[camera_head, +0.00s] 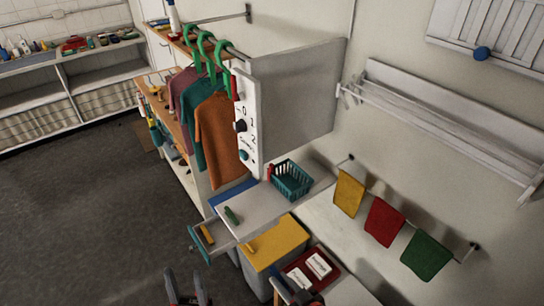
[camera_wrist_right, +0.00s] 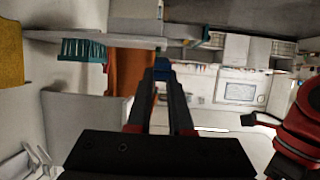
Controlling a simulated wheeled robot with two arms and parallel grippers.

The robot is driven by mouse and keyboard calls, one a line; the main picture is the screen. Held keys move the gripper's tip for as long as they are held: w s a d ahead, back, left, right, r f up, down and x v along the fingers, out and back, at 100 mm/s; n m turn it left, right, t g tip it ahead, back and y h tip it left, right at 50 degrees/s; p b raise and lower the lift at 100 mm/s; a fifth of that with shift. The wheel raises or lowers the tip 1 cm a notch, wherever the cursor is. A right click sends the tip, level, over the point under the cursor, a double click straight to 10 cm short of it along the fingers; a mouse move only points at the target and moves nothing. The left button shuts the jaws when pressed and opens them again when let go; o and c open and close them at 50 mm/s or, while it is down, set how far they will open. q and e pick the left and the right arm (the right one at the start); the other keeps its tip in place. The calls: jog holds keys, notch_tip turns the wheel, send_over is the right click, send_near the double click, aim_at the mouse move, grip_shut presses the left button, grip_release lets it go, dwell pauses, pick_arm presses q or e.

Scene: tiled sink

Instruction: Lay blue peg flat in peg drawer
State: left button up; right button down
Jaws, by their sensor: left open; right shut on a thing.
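My right gripper (camera_wrist_right: 161,84) is shut on a small blue piece, the blue peg (camera_wrist_right: 161,65), which shows at its fingertips in the right wrist view. Most of the peg is hidden by the fingers. In the head view my right gripper (camera_head: 283,284) is at the bottom edge, in front of the yellow-lidded bin, and the peg is too small to make out. The drawer (camera_head: 194,244) with a teal front is pulled out at the left of the white counter, and a yellow-orange peg lies in it. My left gripper (camera_head: 185,284) is open and empty below the drawer.
A green peg (camera_head: 231,215) lies on the white counter (camera_head: 265,207), near a blue patch (camera_head: 232,191) and a teal basket (camera_head: 292,179). The yellow-lidded bin (camera_head: 280,240) and a red tray (camera_head: 318,265) are below. Shirts (camera_head: 217,135) hang behind.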

jog(key=shift+w+a+f+m+h, duration=0.1)
jog(key=shift+w+a+m+h, duration=0.1)
jog(key=shift+w, duration=0.2)
jog(key=shift+w+a+f+m+h, duration=0.1)
jog(key=shift+w+h, duration=0.1)
jog(key=shift+w, duration=0.15)
jog(key=w+d+r+m+t+h, duration=0.1)
jog(key=w+d+m+t+h, duration=0.1)
jog(key=w+d+m+h, duration=0.2)
jog(key=shift+w+r+m+h, duration=0.2)
jog(key=shift+w+m+h, duration=0.8)
jog(key=shift+w+h, duration=0.35)
